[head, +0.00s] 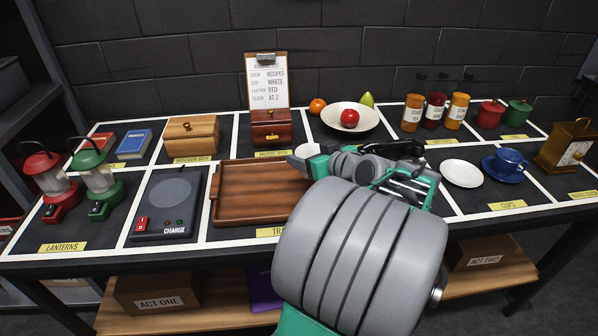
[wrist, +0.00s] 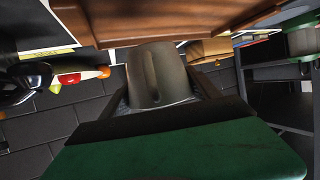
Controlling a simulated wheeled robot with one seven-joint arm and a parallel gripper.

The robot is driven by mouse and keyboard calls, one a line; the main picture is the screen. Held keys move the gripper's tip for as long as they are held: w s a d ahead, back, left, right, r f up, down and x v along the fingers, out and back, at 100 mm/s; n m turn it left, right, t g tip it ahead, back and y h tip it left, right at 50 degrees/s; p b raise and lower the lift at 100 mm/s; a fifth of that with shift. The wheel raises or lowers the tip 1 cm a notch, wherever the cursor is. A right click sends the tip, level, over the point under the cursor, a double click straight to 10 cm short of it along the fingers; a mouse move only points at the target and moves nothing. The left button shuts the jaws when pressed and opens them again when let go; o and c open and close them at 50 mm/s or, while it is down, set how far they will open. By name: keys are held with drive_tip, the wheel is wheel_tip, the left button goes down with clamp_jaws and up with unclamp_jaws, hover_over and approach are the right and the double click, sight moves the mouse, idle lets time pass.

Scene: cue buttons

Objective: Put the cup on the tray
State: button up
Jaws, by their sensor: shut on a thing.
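The brown wooden tray (head: 232,207) lies on the table in the middle of the front row. My gripper (head: 302,161) is shut on a white cup (head: 307,150), near the tray's right back corner. In the wrist view the cup (wrist: 158,75) shows grey in shadow between the fingers, with the tray (wrist: 175,22) close beyond it. I cannot tell the cup's height above the table. A blue cup (head: 511,158) stands on a blue saucer at the right. The white saucer (head: 461,174) beside it is empty.
My arm covers the space right of the tray. A charge plate (head: 168,205) and red and green lanterns are at left. Behind are two wooden boxes, a clipboard (head: 267,82) reading "cup white", and a fruit bowl (head: 350,120). The tray's visible surface is clear.

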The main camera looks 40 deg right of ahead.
drive_tip(key=w+f, duration=0.1)
drive_tip(key=f, duration=0.1)
drive_tip(key=w+f, duration=0.1)
drive_tip(key=f, duration=0.1)
drive_tip(key=w+f, duration=0.1)
drive_tip(key=f, duration=0.1)
drive_tip(key=shift+w+d+f, duration=0.1)
drive_tip(key=shift+d+f, duration=0.05)
drive_tip(key=shift+f+b, duration=0.35)
drive_tip(key=shift+b, duration=0.05)
drive_tip(key=o, duration=1.5)
drive_tip(key=shift+r+p, duration=0.25)
drive_tip(key=shift+p, duration=0.05)
drive_tip(key=v, duration=1.1)
drive_tip(key=shift+f, duration=0.15)
drive_tip(key=shift+s, duration=0.5)
